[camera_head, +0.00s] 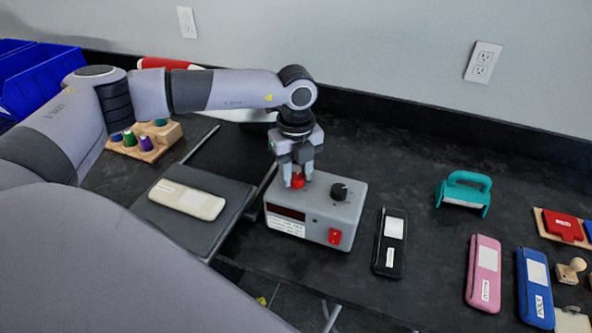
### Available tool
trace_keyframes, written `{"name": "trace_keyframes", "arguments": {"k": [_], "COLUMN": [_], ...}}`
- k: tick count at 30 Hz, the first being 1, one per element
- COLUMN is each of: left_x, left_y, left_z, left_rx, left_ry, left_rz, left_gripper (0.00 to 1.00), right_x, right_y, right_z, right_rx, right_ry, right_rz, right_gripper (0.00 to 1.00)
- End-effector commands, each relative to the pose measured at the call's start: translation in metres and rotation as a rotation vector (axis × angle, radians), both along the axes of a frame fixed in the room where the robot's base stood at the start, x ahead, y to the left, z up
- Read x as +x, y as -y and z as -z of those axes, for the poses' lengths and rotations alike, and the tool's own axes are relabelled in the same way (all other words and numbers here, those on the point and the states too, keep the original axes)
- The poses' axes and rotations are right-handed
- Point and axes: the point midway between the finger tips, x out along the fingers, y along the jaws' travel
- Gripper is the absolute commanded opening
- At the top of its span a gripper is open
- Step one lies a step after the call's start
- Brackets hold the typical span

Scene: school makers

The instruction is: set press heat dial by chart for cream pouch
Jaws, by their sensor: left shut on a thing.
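The grey control box (312,222) stands on the dark worktop at the centre. It has a red knob (298,181) at its top left, a black dial (339,191) at its top right, a dark display, a white printed label (285,227) and a red switch (335,236) on the front. My left gripper (297,172) points down from above and is shut on the red knob. The label's text is too small to read. The cream pouch (187,199) lies flat on the dark press plate (215,222) left of the box. My right gripper is out of view.
Black (389,243), pink (484,272) and blue (535,288) pouches lie to the right. A teal handled tool (463,192) stands behind them. A wooden rack (145,142) of colored spools and blue bins (35,75) are at the left. The worktop behind the box is partly clear.

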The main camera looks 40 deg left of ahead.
Motion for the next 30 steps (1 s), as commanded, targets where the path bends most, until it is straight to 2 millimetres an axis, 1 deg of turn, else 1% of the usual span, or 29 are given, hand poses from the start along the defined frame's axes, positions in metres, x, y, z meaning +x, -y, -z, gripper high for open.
{"name": "trace_keyframes", "arguments": {"k": [5,11,30], "left_x": [0.0,0.0,0.0], "left_y": [0.0,0.0,0.0], "left_z": [0.0,0.001,0.001], "left_rx": [0.0,-0.002,-0.002], "left_ry": [-0.001,0.0,0.002], "left_rz": [0.041,0.157,0.737], "left_gripper": [0.07,0.07,0.07], "right_x": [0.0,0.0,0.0], "right_y": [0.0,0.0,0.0], "right_z": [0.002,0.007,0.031], "right_rx": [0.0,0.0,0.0], "right_ry": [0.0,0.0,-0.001], "right_rz": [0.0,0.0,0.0], "right_gripper": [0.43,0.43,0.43]}}
